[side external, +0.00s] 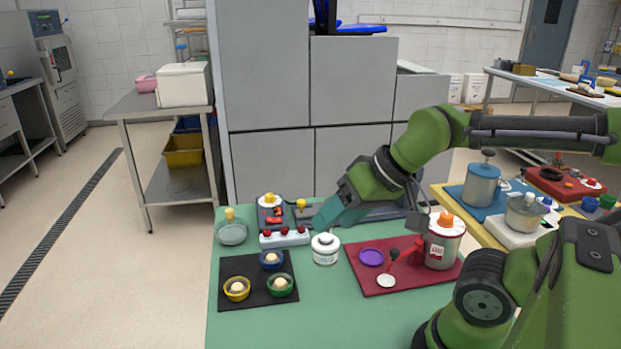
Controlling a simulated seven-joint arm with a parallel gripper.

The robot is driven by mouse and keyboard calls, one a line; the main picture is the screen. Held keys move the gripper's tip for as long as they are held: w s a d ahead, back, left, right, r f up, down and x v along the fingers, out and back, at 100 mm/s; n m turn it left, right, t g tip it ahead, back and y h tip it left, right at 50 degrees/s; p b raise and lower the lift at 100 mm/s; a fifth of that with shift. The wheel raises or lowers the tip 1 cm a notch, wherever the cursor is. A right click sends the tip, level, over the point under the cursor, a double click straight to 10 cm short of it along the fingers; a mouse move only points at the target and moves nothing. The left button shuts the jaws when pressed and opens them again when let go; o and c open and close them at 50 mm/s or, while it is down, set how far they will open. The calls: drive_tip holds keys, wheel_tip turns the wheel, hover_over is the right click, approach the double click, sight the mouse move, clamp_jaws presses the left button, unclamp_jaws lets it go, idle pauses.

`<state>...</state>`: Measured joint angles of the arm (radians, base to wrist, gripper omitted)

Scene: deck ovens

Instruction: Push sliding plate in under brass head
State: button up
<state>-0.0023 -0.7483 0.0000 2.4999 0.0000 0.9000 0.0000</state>
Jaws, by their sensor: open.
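My gripper (322,221) is open and reaches down and left to the back of the green table, above and behind a white lidded pot (325,250). Its fingertips are small and partly merge with the things behind. Just left of it is a dark unit (270,216) with red parts and a pale round top. Beside that unit, a small yellow, brass-like knob (300,204) stands over a grey part. I cannot tell for certain which piece is the sliding plate or the brass head, nor whether my gripper touches either.
A white strip with red knobs (284,238) lies in front of the unit. A glass dish (232,233) is at left. A black mat (262,300) holds three bowls. A dark red board (408,284) carries an orange-topped jar (443,243). Green table is clear in front.

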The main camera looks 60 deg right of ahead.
drive_tip(key=shift+w+d+f+g, duration=0.1)
drive_tip(key=shift+w+f+g, duration=0.4)
drive_tip(key=shift+w+f, duration=0.2)
drive_tip(key=shift+c, duration=0.3)
drive_tip(key=m+g+h, duration=0.4)
drive_tip(key=m+h, duration=0.2)
drive_tip(key=m, duration=0.4)
hover_over(301, 201)
drive_tip(key=s+a, duration=0.3)
drive_tip(key=a, duration=0.4)
wheel_tip(301, 201, down, 3)
drive_tip(key=shift+g, duration=0.3)
drive_tip(key=x, duration=1.6)
drive_tip(key=shift+w+d+f, duration=0.25)
drive_tip(key=shift+d, duration=0.15)
drive_tip(key=shift+c, duration=0.5)
clamp_jaws()
